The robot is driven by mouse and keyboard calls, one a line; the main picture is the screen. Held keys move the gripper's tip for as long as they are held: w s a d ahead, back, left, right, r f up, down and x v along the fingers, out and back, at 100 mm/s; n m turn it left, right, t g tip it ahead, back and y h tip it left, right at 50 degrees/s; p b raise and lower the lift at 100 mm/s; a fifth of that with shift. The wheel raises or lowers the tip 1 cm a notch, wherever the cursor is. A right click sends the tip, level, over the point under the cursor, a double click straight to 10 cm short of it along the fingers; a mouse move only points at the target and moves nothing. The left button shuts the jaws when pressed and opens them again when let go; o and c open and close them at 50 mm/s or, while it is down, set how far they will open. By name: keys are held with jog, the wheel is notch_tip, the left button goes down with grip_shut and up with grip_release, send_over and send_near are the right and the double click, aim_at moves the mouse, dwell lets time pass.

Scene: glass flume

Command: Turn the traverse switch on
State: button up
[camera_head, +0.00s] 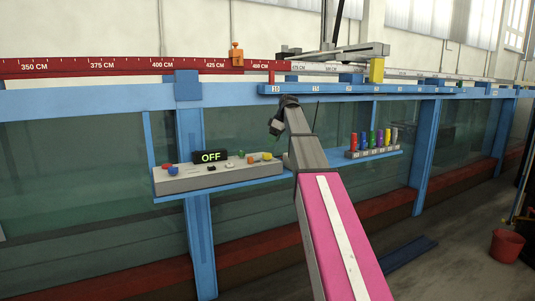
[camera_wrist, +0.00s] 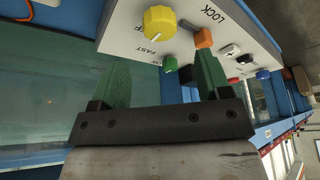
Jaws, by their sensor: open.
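The control box (camera_head: 225,174) is pale grey and stands on a blue shelf. Its display (camera_head: 211,156) reads OFF. In the wrist view, the panel (camera_wrist: 128,25) carries a yellow knob (camera_wrist: 160,22) near the letters FF and FAST, an orange lever (camera_wrist: 203,37) near LOCK, and a green button (camera_wrist: 170,63). Small black-and-white switches (camera_wrist: 230,51) sit farther along. No readable label says traverse, so I cannot tell which control is that switch. My gripper (camera_wrist: 161,75) is open and empty, its green fingers spread before the panel. In the head view my gripper (camera_head: 275,128) is above and right of the box.
The glass flume wall with blue posts (camera_head: 196,200) stands behind the box. A rack of several coloured handles (camera_head: 373,143) stands on the right part of the shelf. A ruler rail (camera_head: 120,66) runs along the top. A red bucket (camera_head: 507,245) stands on the floor.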

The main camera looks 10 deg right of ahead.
aim_at(267, 154)
jog(key=x, duration=0.7)
jog(key=shift+a+f, duration=0.1)
jog(key=shift+f, duration=0.1)
jog(key=c, duration=0.9)
